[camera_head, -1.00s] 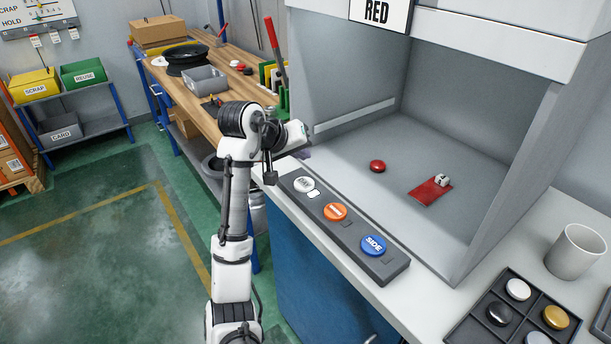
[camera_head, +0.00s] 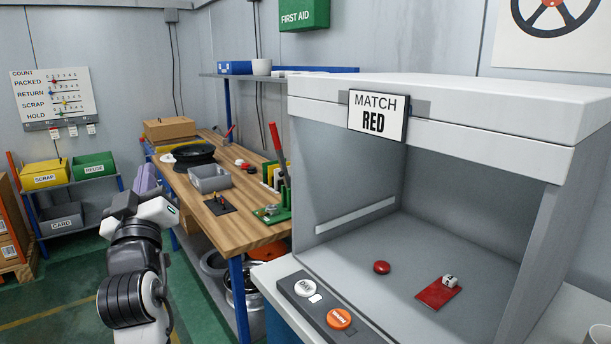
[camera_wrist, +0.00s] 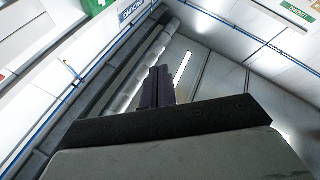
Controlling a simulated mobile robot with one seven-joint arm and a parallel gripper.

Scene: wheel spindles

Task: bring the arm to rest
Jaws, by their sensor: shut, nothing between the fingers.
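My gripper (camera_head: 147,172) is at the left of the head view, at the end of my folded white and dark arm. Its purple fingers point upward, and the arm's end partly covers them. In the wrist view the dark fingers (camera_wrist: 158,85) lie together with nothing between them, pointing towards the upper wall and ceiling. The gripper is apart from the bench and the booth and touches nothing that I can see.
A wooden bench (camera_head: 217,228) with a grey bin (camera_head: 209,179) stands right of my arm. The grey booth (camera_head: 462,110) marked MATCH RED holds a red disc (camera_head: 381,267) and a red card (camera_head: 438,293). Shelves with bins stand behind at left; green floor is open there.

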